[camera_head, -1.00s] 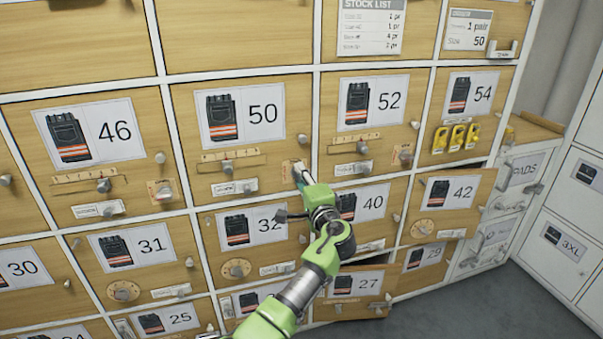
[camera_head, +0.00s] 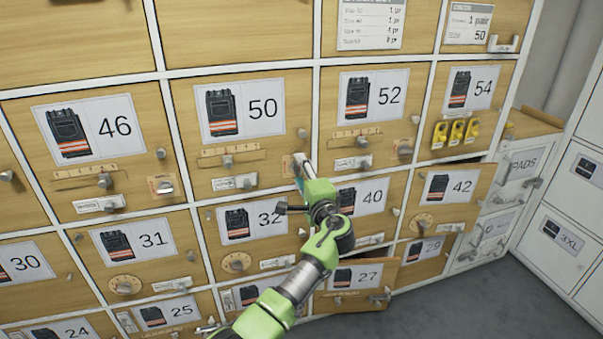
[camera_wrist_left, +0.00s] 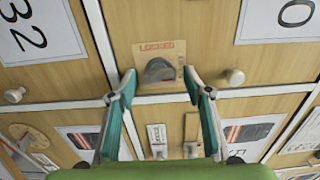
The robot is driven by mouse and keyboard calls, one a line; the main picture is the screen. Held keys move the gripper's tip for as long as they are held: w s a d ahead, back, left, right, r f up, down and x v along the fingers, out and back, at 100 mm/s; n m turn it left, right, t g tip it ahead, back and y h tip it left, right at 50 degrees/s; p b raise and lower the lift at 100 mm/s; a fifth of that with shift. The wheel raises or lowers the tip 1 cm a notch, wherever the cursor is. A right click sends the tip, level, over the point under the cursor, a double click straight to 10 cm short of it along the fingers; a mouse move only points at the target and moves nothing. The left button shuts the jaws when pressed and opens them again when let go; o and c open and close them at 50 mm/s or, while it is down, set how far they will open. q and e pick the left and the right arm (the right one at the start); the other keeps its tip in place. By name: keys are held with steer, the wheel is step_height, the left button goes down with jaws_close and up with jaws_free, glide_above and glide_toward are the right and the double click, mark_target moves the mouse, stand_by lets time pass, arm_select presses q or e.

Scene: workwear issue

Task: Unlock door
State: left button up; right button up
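The door marked 50 (camera_head: 270,80) is flush with its neighbours in the head view. It has a wooden strip with a grey knob (camera_head: 228,162) and a small plate at its lower right corner. My left gripper (camera_head: 300,168) is at that corner, partly covering the plate. In the left wrist view, a grey turn knob (camera_wrist_left: 158,72) sits on a tan plate that reads LOCKED (camera_wrist_left: 160,48). The left fingers (camera_wrist_left: 158,82) are spread open, one on each side of this knob, with gaps visible. Whether they touch the door is unclear. My right gripper is out of view.
Doors 42 (camera_head: 430,218) and 27 (camera_head: 365,270) stand ajar at lower right. White cabinets (camera_head: 565,225) stand at the right. Grey floor (camera_head: 470,305) is free at lower right.

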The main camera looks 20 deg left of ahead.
arm_select(q)
steer(key=v, duration=1.2)
